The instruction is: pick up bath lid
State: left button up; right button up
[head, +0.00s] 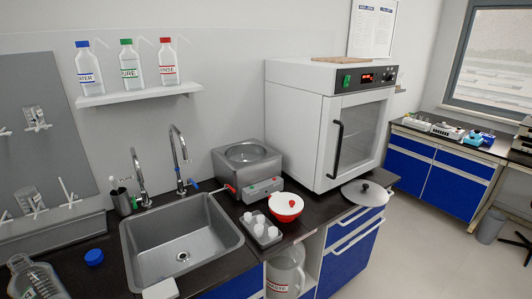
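The bath lid (364,193) is a round grey metal disc with a small dark knob on top. It lies on the dark counter near the front edge, in front of the white oven. The metal bath (238,172) stands on the counter left of the oven, its round opening uncovered. Neither of my grippers can be made out in the head view.
The white oven (325,130) rises behind the lid. A sink (181,240) with taps lies left. Open floor lies right.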

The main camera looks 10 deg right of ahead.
aim_at(361, 192)
jog(key=z, duration=1.65)
jog(key=i, duration=0.35)
jog(key=z, duration=0.65)
jog(key=i, duration=1.15)
jog(key=u, duration=0.55)
